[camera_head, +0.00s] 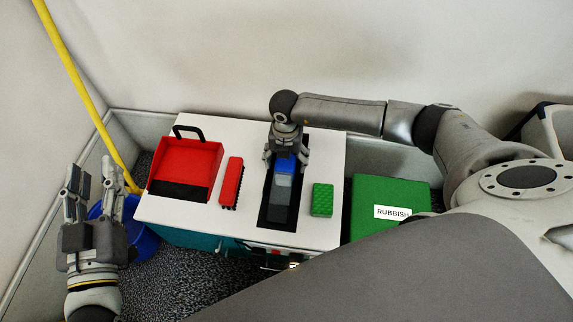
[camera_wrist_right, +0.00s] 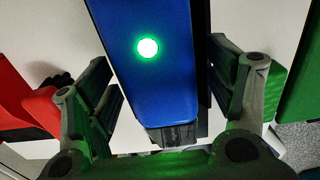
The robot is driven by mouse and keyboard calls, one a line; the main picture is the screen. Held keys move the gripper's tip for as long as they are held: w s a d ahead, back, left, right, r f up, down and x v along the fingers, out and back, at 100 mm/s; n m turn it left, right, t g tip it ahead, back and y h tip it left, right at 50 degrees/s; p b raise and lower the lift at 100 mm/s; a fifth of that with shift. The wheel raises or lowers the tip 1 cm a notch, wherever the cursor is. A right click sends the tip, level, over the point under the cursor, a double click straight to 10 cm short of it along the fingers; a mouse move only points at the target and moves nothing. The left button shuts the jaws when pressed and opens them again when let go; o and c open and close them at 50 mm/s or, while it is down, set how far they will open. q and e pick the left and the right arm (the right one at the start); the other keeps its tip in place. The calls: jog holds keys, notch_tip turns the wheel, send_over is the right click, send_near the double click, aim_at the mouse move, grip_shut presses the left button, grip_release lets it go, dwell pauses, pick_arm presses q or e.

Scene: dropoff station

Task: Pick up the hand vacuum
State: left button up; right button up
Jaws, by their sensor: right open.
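The hand vacuum (camera_head: 282,180) lies in a dark recess in the white top of the cabinet. It has a blue body and a grey front part. My right gripper (camera_head: 285,158) is over its blue end, pointing down, and hides part of it. In the right wrist view the blue body of the hand vacuum (camera_wrist_right: 150,60), with a lit green spot, lies between the spread fingers of my right gripper (camera_wrist_right: 165,100). Gaps show on both sides. My left gripper (camera_head: 90,185) is at the left, away from the cabinet, with its fingers apart and nothing between them.
On the white cabinet top (camera_head: 330,150) are a red dustpan (camera_head: 187,160), a red brush (camera_head: 231,182) and a green sponge (camera_head: 322,200). A green rubbish bin (camera_head: 385,195) stands right of the cabinet. A blue bucket (camera_head: 145,243) with a yellow pole (camera_head: 85,90) stands at the left.

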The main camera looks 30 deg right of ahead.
jog(key=shift+f, duration=0.1)
jog(key=shift+f, duration=0.1)
dwell(0.5)
jog(key=c, duration=1.6)
jog(key=shift+c, duration=0.5)
